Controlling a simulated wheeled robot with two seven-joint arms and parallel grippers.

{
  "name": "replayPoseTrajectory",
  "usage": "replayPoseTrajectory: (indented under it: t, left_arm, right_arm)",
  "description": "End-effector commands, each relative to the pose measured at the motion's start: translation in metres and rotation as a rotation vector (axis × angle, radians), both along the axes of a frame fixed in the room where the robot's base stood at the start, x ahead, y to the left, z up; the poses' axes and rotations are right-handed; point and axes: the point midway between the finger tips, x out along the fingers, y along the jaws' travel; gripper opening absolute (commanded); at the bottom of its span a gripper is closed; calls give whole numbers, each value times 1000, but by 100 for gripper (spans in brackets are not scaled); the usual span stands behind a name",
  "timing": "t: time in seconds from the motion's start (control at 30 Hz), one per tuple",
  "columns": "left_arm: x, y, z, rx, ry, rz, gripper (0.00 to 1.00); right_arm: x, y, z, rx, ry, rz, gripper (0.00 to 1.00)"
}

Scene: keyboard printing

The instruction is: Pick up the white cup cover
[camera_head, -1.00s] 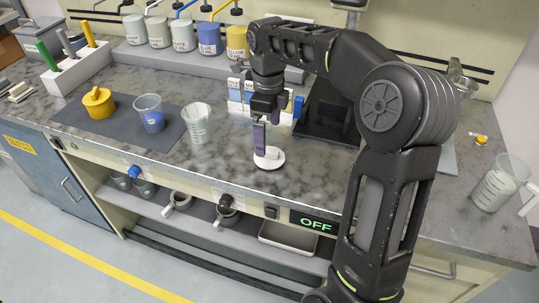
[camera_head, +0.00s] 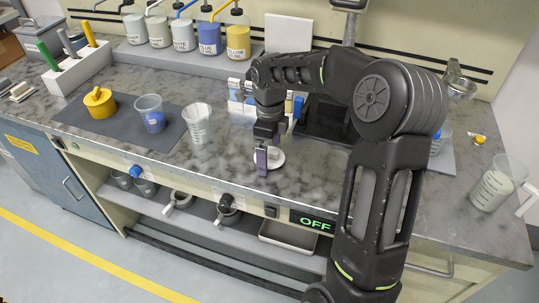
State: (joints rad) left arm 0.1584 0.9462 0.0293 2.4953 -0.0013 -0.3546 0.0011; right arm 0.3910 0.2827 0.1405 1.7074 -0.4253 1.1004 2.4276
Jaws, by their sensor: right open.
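The white cup cover (camera_head: 277,158) is a small round white disc lying on the grey marbled countertop (camera_head: 225,178), near its front edge. My right gripper (camera_head: 262,170) points down at the cover's front left side. Its purple-grey finger hides part of the cover's left side. The fingers line up in this view, so the gap between them is hard to see, but the gripper is open and I see nothing held in it. I cannot tell whether a finger touches the cover. My left gripper is not in view.
A clear empty cup (camera_head: 197,122) stands left of the gripper. A cup with blue contents (camera_head: 150,114) and a yellow lidded pot (camera_head: 98,102) stand on a dark mat. Labelled bottles line the back. A clear pitcher (camera_head: 495,185) stands at the far right.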

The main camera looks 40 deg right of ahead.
Motion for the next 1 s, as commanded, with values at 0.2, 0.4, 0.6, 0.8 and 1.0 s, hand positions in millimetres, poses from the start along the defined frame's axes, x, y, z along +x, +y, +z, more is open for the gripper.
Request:
replayPoseTrajectory:
  t: [0.2,0.4,0.6,0.8,1.0]
  left_arm:
    - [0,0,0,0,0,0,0]
    - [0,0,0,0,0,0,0]
    - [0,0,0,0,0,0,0]
    - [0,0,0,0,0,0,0]
    - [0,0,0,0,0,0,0]
  right_arm:
    - [0,0,-1,0,-1,1,100]
    - [0,0,-1,-1,-1,1,100]
    - [0,0,-1,-1,-1,1,98]
    - [0,0,-1,-1,-1,1,82]
    - [0,0,-1,-1,-1,1,66]
